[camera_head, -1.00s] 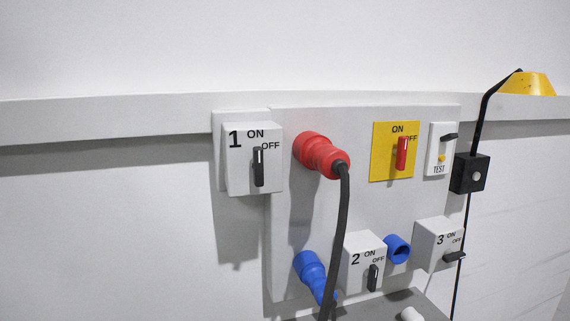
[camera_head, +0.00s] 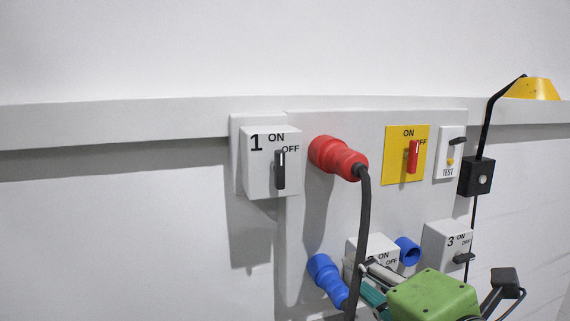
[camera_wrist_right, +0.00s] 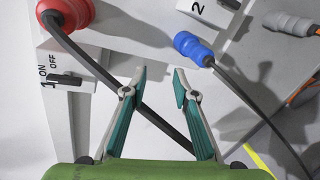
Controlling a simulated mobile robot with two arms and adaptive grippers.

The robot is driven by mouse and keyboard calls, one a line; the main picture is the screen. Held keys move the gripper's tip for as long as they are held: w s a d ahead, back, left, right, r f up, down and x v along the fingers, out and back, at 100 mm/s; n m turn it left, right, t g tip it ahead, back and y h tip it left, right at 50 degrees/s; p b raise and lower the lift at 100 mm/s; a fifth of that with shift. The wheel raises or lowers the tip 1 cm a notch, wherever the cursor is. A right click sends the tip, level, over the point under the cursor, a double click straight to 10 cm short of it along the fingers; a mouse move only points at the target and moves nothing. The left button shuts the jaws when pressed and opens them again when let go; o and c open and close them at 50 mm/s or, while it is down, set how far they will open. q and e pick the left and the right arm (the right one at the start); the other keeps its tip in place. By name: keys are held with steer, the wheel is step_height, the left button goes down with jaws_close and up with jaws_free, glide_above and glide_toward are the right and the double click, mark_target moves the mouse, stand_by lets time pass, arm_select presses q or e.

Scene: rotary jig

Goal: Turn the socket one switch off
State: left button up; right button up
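The socket one switch is a white box marked 1 (camera_head: 258,180) at the upper left of the wall panel. Its black handle (camera_head: 280,170) stands upright below the word ON, with OFF to the right. The box also shows at the left of the right wrist view, with its handle (camera_wrist_right: 65,80) lined up with ON. My right gripper (camera_wrist_right: 160,76) is open, its two green-and-grey fingers apart and touching no switch. In the head view the right gripper (camera_head: 371,279) is low, in front of the box marked 2 (camera_head: 372,245). My left gripper is out of view.
A red plug (camera_head: 335,157) sits right of switch one. Its thick black cable (camera_head: 364,230) hangs past my right fingers and crosses their gap in the wrist view. A blue plug (camera_head: 327,275) is below. A yellow plate with a red switch (camera_head: 413,157) is further right.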

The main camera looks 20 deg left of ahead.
steer(key=s+a+r+n+t+y, duration=0.1)
steer(key=s+a+r+n, duration=0.25)
steer(key=r+n, duration=0.45)
steer(key=n+t+p, duration=0.1)
steer(key=n+p, duration=0.6)
steer(key=p, duration=0.3)
glide_toward(281, 161)
steer(key=shift+y, duration=0.4)
steer(key=p+x, duration=0.1)
steer(key=x, duration=0.3)
steer(key=p+x, duration=0.1)
steer(key=x, duration=0.2)
steer(key=shift+w+a+f, duration=0.1)
steer(key=shift+w+f, duration=0.15)
steer(key=shift+w, duration=0.2)
steer(key=shift+w+a+p, duration=0.2)
steer(key=shift+w+p, duration=0.05)
steer(key=shift+p, duration=0.05)
jaws_close()
